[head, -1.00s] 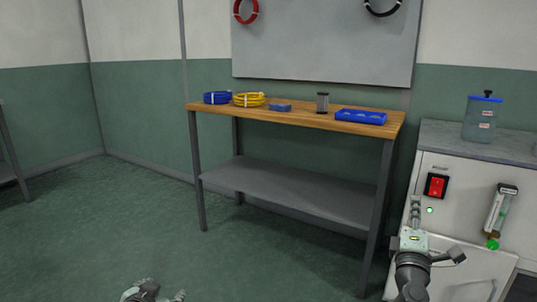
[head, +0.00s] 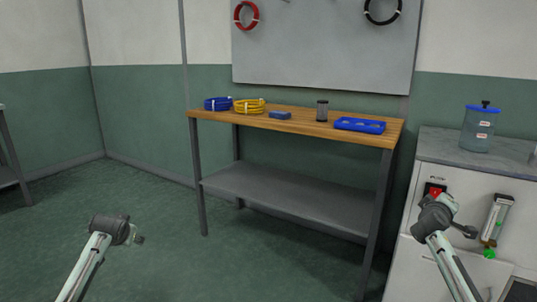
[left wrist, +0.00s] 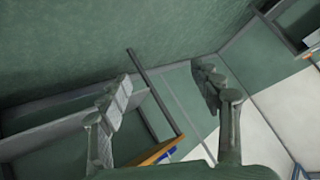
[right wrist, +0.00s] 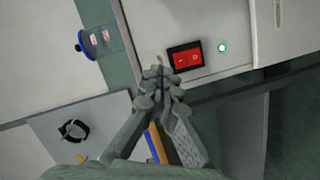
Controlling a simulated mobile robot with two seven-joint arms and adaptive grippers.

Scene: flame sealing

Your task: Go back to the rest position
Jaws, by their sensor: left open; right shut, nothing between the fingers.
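My left gripper (head: 138,239) is at the lower left of the head view, over the floor and apart from the table. In the left wrist view its fingers (left wrist: 165,85) are spread wide with nothing between them. My right gripper (head: 447,203) is at the right of the head view, in front of the white cabinet. In the right wrist view its fingertips (right wrist: 159,84) are together and hold nothing. The red switch (right wrist: 186,57) and the lit green lamp (right wrist: 222,48) show just beyond them. In the head view my right arm partly covers the red switch (head: 433,190).
A wooden-topped table (head: 215,117) bears blue and yellow coils, a small blue block, a dark cylinder and a blue tray (head: 360,125). The white cabinet (head: 405,265) carries a blue-lidded container (head: 479,128) and a flowmeter (head: 497,220). The floor (head: 250,270) before the table is clear.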

